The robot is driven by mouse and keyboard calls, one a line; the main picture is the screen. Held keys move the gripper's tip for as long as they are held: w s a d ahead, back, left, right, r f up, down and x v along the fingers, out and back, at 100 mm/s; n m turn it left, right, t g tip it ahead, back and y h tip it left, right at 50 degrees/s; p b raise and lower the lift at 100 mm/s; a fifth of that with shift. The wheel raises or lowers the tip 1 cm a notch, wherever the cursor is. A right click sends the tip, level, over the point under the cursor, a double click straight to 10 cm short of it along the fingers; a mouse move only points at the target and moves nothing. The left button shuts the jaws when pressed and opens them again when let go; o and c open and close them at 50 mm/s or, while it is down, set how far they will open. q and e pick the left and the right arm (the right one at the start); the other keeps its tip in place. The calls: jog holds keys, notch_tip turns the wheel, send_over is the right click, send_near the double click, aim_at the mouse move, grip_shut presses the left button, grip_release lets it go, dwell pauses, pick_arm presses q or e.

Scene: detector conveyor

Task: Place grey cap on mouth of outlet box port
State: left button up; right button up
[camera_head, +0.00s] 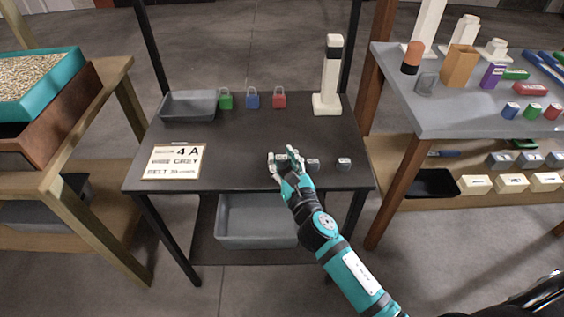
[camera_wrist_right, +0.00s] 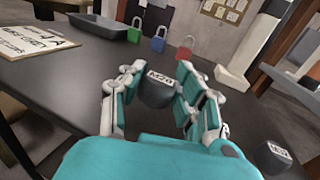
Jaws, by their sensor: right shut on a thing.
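My right gripper (camera_head: 286,158) is over the front middle of the black table and is shut on a dark grey cap with a white label. In the right wrist view, this grey cap (camera_wrist_right: 157,88) sits between the two fingers of the gripper (camera_wrist_right: 155,85). I cannot tell whether it touches the table. Two similar small grey pieces, a nearer one (camera_head: 314,164) and a farther one (camera_head: 344,163), lie to its right. A white post with a black band (camera_head: 329,80) stands upright at the back right. I cannot make out an outlet box port. My left gripper is not in view.
A grey tray (camera_head: 188,106) and green (camera_head: 225,101), blue (camera_head: 252,101) and red (camera_head: 279,100) padlocks stand at the back. A sign (camera_head: 174,162) lies front left. A grey bin (camera_head: 256,225) is below. The right table (camera_head: 452,118) holds many parts. The table's centre is clear.

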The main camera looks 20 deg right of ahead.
aim_at(283, 165)
jog(key=w+f, duration=0.1)
jog(key=f+b, duration=0.1)
jog(key=shift+w+d+f, duration=0.15)
jog(key=shift+w+f, duration=0.2)
jog(key=shift+f, duration=0.25)
jog(key=shift+f, duration=0.1)
jog(key=shift+f+b, duration=0.15)
jog(key=shift+b, duration=0.2)
jog(key=o, duration=0.9)
jog(key=shift+o, duration=0.2)
jog(key=shift+d, duration=0.1)
